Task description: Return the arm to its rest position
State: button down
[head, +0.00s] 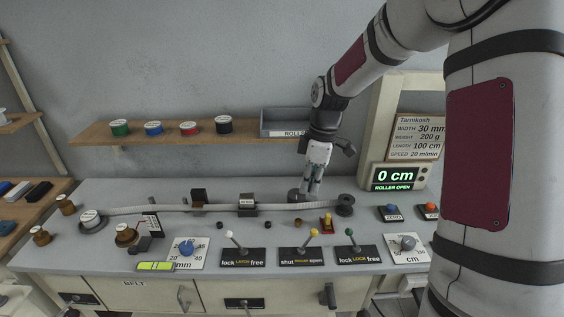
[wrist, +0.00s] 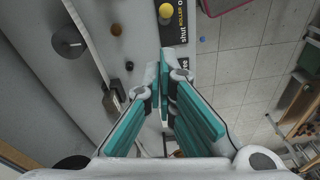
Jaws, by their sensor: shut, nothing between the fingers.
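My gripper (head: 313,188) points down over the back right part of the grey workbench (head: 180,265), close to the rollers at the end of the pale belt. In the wrist view, my gripper (wrist: 165,65) shows its teal-padded fingers brought together at the tips, with nothing between them. My arm comes in from the right, raised and bent, and hides part of the right side of the head view.
A shelf (head: 95,134) with several spools and a grey bin (head: 284,124) is on the wall behind. A display (head: 396,177) reads "0 cm, ROLLER OPEN". Lever plates (head: 243,257), knobs and a dark spool (head: 345,204) stand on the bench.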

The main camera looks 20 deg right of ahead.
jog(key=s+a+r+m+t, duration=0.2)
jog(key=s+r+m, duration=0.4)
jog(key=s, duration=0.6)
jog(key=s+a+r+m+t+h, duration=0.1)
jog(key=s+a+r+m+t, duration=0.2)
jog(key=s+r, duration=0.8)
jog(key=s+a+m, duration=0.1)
jog(key=a+m, duration=0.1)
jog(key=m, duration=0.1)
jog(key=shift+s+a+r+m+t+h, duration=0.3)
jog(key=shift+s, duration=0.05)
